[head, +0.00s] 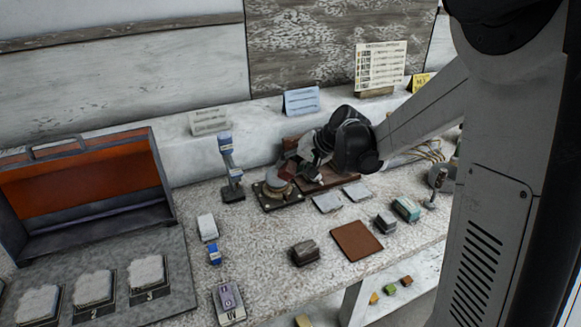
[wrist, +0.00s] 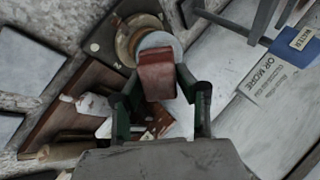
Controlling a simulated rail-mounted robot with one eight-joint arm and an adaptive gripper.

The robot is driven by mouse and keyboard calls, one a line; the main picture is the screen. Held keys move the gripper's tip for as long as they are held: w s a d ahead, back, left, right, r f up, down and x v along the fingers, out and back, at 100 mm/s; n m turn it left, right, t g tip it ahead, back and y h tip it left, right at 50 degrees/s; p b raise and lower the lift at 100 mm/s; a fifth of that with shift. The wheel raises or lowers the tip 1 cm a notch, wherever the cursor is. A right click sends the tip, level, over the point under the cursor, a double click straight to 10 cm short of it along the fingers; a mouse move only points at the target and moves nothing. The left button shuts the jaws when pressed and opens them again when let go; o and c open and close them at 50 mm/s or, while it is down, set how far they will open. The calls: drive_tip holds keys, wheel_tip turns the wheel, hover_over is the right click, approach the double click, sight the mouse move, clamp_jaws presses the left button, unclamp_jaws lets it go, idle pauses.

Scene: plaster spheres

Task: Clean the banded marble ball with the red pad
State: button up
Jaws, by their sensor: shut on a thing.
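My gripper (wrist: 158,82) has green fingers shut on a red pad (wrist: 156,70) in the wrist view. A pale grey rounded thing (wrist: 160,40), likely the ball, sits in a brass ring on a dark square base just beyond the pad. The pad overlaps its near edge; I cannot tell whether they touch. Its bands are not clear. In the head view the grey ball (head: 276,176) rests on its stand mid-table. My gripper (head: 303,171) is close to its right side there. The pad is not distinct in that view.
A brown board (head: 322,182) with tools lies beside the stand. A blue-grey upright device (head: 231,170) stands at its left. An open orange-lined case (head: 85,190) is at far left. Blocks and a brown mat (head: 357,241) lie in front. Signs stand along the back ledge.

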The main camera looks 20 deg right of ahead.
drive_tip(key=shift+w+r, duration=0.1)
drive_tip(key=shift+w+d+r, duration=0.1)
drive_tip(key=shift+w+d, duration=0.15)
drive_tip(key=shift+w, duration=0.3)
drive_tip(key=shift+s+a+f+b, duration=0.25)
drive_tip(key=shift+s+a+b, duration=0.05)
drive_tip(key=shift+s, duration=0.35)
drive_tip(key=shift+s+a+f+b, duration=0.2)
drive_tip(key=shift+s+a+b, duration=0.1)
drive_tip(key=shift+s, duration=0.35)
drive_tip(key=shift+w+d+r, duration=0.3)
drive_tip(key=shift+w+d, duration=0.05)
drive_tip(key=shift+w, duration=0.3)
drive_tip(key=shift+w+d+r, duration=0.25)
drive_tip(key=shift+w+d, duration=0.05)
drive_tip(key=shift+w, duration=0.3)
drive_tip(key=shift+s+a+f+b, duration=0.2)
drive_tip(key=shift+s+a+f, duration=0.15)
drive_tip(key=shift+s, duration=0.3)
drive_tip(key=shift+s+a+f+b, duration=0.2)
drive_tip(key=shift+s+a, duration=0.1)
drive_tip(key=shift+s, duration=0.3)
